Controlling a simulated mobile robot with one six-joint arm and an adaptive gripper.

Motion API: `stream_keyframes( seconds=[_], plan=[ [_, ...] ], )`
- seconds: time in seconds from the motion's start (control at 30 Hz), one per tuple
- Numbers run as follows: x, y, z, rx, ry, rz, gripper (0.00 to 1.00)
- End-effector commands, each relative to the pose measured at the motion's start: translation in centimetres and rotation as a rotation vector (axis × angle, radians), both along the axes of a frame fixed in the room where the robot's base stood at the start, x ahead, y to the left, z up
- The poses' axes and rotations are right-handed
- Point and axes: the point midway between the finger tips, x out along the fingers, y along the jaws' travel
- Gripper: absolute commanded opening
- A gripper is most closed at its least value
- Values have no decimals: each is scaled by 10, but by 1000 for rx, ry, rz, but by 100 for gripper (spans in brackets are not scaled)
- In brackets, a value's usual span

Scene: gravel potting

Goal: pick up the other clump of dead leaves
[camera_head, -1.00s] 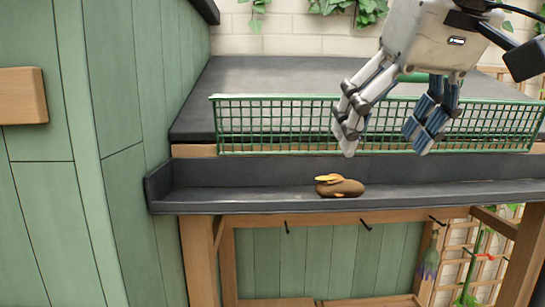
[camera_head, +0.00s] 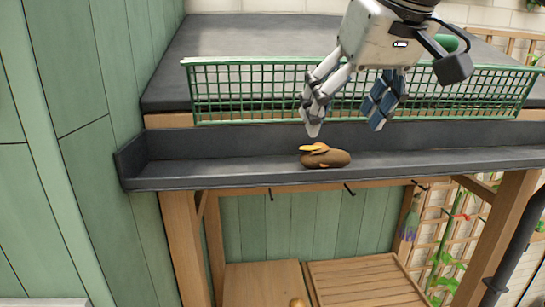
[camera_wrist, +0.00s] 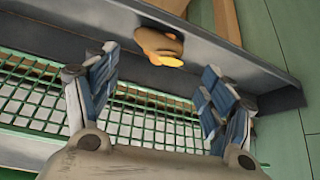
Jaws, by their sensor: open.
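One brown clump of dead leaves with an orange-yellow leaf (camera_head: 326,157) lies in the dark gutter-like trough (camera_head: 230,172) along the front of the bench. In the wrist view the clump (camera_wrist: 158,43) shows beyond and between my fingertips. My gripper (camera_head: 345,128) is open and empty, with its fingers pointing down, above the trough and in front of the green mesh. The left finger's tip is just above the clump in the head view. The fingers do not appear to touch it.
A green wire mesh rack (camera_head: 240,92) stands behind the trough, close to my fingers. The dark bench top (camera_head: 210,50) lies behind it. A green plank wall (camera_head: 90,80) closes the left end. The trough is clear on both sides of the clump.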

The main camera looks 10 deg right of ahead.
Motion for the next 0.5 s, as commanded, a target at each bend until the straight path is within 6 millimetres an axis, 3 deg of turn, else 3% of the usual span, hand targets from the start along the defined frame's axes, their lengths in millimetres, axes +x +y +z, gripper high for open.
stream_keyframes(
  seconds=[0.1,0.37,0.5],
  plan=[
    [10,2,-18,0,2,1,75],
    [20,4,-34,-1,0,-1,75],
    [28,4,-54,-1,3,0,75]
  ],
)
